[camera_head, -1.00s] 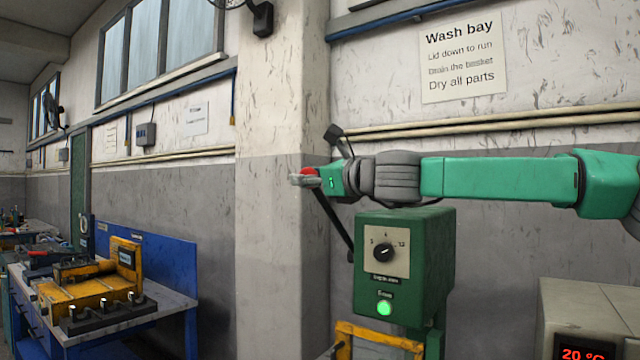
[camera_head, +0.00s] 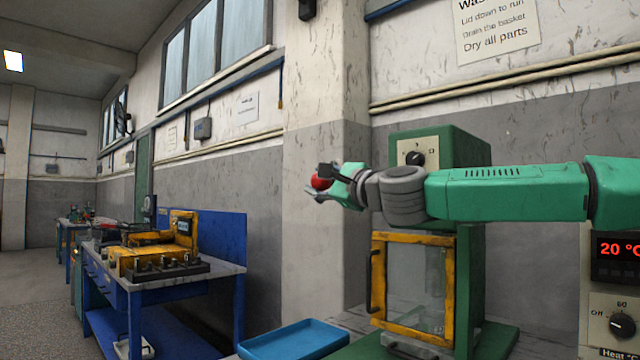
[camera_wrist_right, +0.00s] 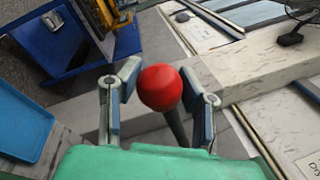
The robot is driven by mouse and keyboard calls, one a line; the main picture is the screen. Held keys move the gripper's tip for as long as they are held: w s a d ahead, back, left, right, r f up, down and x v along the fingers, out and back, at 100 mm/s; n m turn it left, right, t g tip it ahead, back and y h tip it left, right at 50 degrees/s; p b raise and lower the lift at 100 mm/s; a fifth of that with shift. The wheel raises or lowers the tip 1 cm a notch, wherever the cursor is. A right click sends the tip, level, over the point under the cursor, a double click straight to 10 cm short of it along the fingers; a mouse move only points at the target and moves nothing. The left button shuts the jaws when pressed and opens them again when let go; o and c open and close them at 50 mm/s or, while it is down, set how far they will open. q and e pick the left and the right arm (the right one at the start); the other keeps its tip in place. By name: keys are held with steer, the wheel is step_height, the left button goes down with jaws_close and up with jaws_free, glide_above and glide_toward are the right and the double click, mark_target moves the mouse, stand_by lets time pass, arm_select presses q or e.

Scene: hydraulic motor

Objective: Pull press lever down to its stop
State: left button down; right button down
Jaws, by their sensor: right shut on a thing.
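The press lever ends in a red ball knob (camera_head: 320,182), which also fills the middle of the right wrist view (camera_wrist_right: 160,87). My right gripper (camera_head: 318,187) is shut on the knob end of the lever, its two fingers on either side of it in the wrist view. The dark lever rod (camera_wrist_right: 176,126) runs from the knob toward my palm there; in the head view my arm hides most of it. The green press (camera_head: 465,150) stands behind my forearm, and the knob is about level with its dial. My left gripper is not in view.
A yellow-framed clear guard (camera_head: 378,290) is on the press front below my arm. A blue tray (camera_head: 295,338) lies on the table at front. A grey heater unit (camera_head: 600,290) stands at right. A blue bench (camera_head: 160,300) with a yellow fixture is at left.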

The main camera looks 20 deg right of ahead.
steer(key=shift+n, duration=0.3)
steer(key=f+b, duration=0.2)
steer(key=f, duration=0.1)
steer(key=f+b, duration=0.1)
steer(key=f, duration=0.1)
steer(key=shift+w+d+f, duration=0.1)
steer(key=shift+w+d, duration=0.05)
steer(key=shift+d, duration=0.15)
steer(key=shift+f, duration=0.1)
steer(key=c, duration=1)
jaws_free()
steer(key=shift+d, duration=0.35)
steer(key=v, duration=1.2)
steer(key=shift+f, duration=0.1)
